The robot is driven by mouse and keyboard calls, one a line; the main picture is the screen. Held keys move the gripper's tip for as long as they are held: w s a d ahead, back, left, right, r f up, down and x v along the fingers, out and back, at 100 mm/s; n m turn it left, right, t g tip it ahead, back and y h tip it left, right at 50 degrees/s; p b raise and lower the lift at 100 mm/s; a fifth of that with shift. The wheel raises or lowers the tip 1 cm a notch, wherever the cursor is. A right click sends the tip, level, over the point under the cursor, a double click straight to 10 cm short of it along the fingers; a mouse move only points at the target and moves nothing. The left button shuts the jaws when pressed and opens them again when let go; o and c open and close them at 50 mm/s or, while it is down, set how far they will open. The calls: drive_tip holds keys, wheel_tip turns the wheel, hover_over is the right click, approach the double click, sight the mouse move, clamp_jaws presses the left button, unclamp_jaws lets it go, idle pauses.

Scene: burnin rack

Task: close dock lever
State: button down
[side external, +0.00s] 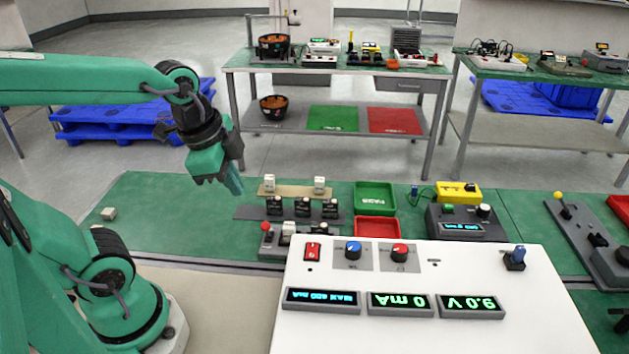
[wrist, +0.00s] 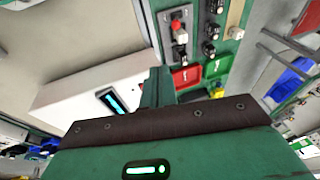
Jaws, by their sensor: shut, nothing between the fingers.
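My gripper (side external: 234,188) is shut and empty, held in the air to the left of the rack, pointing down and right. In the wrist view its fingers (wrist: 157,88) show as a green bar in front of the white panel. A grey dock (side external: 268,250) stands on the green mat, with a red-knobbed lever (side external: 265,228) at its left end and a white block (side external: 288,228) beside it. The dock also shows in the wrist view (wrist: 179,55), at the top centre. The gripper is apart from the lever. Whether the lever is open or closed is too small to tell.
A white control panel (side external: 430,330) with displays and knobs stands in front. Black sockets and white blocks are behind the dock. Green (side external: 375,197) and red (side external: 377,227) bins are to its right. A yellow-knobbed lever (side external: 558,196) is far right. The mat's left part is mostly clear.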

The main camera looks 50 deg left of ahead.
sight(267, 232)
drive_tip(key=w+f+m+g, duration=0.1)
drive_tip(key=f+m+g, duration=0.1)
drive_tip(key=m, duration=0.9)
drive_tip(key=w+a+f+m+g, duration=0.1)
drive_tip(key=f+m, duration=0.4)
drive_tip(key=m, duration=0.7)
drive_tip(key=shift+w+a+f+g, duration=0.2)
drive_tip(key=shift+w+g, duration=0.55)
drive_tip(key=shift+g, duration=0.35)
drive_tip(key=shift+f, duration=0.1)
drive_tip(key=f, duration=0.3)
drive_tip(key=s+f, duration=0.1)
drive_tip(key=f, duration=0.5)
drive_tip(key=shift+s+a+f, duration=0.3)
drive_tip(key=shift+w+a+r, duration=0.1)
drive_tip(key=shift+w+a, duration=0.05)
drive_tip(key=shift+w, duration=0.3)
drive_tip(key=shift+w+a+r, duration=0.1)
drive_tip(key=shift+w+a, duration=0.05)
drive_tip(key=shift+w, duration=0.3)
drive_tip(key=shift+w+a+r, duration=0.15)
drive_tip(key=shift+w, duration=0.35)
drive_tip(key=shift+w+a+r, duration=0.1)
drive_tip(key=shift+w+a, duration=0.05)
drive_tip(key=shift+w, duration=0.35)
